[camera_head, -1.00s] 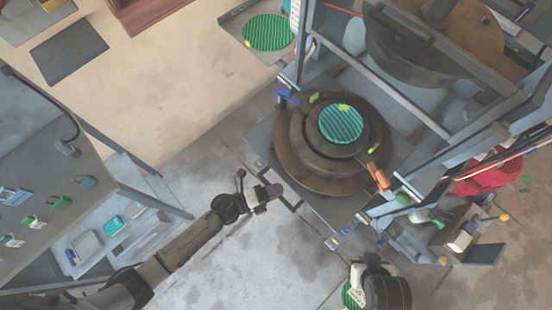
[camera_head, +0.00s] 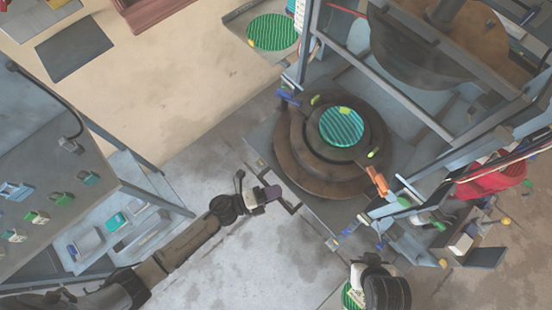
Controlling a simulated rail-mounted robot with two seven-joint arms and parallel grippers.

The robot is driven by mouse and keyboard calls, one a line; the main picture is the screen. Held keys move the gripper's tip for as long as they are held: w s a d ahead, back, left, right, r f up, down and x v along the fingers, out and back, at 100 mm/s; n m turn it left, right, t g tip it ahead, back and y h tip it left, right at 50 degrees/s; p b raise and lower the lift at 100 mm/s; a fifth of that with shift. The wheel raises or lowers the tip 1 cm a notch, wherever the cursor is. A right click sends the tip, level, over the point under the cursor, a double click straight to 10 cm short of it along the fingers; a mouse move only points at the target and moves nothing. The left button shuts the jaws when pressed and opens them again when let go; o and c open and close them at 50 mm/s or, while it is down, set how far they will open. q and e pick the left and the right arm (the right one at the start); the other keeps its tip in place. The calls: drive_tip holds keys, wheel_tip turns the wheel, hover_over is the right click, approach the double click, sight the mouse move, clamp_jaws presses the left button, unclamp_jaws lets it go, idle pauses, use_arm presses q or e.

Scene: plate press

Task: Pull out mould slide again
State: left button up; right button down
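The mould slide is a grey plate (camera_head: 262,150) carrying a round brown mould (camera_head: 290,160). A green striped disc (camera_head: 342,127) lies in the mould's centre. The mould sits at the front of the press frame, with the press head (camera_head: 415,50) up and to the right. A thin dark bar handle (camera_head: 292,208) juts from the slide's lower left edge. My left gripper (camera_head: 273,193) is at the handle's middle and appears shut on it. My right gripper (camera_head: 368,272) is at the bottom, its fingers hidden. Another green striped disc (camera_head: 350,296) shows partly beside it.
An orange handle (camera_head: 377,181) stands at the mould's right edge. Press frame posts (camera_head: 402,88) rise behind the slide. A tray (camera_head: 240,22) with another green disc is at top. A control panel (camera_head: 60,150) stands at left. The floor at lower middle is clear.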

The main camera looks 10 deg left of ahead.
use_arm(q)
drive_tip(key=v, duration=1.3)
drive_tip(key=shift+a+b, duration=0.15)
drive_tip(key=shift+b, duration=0.15)
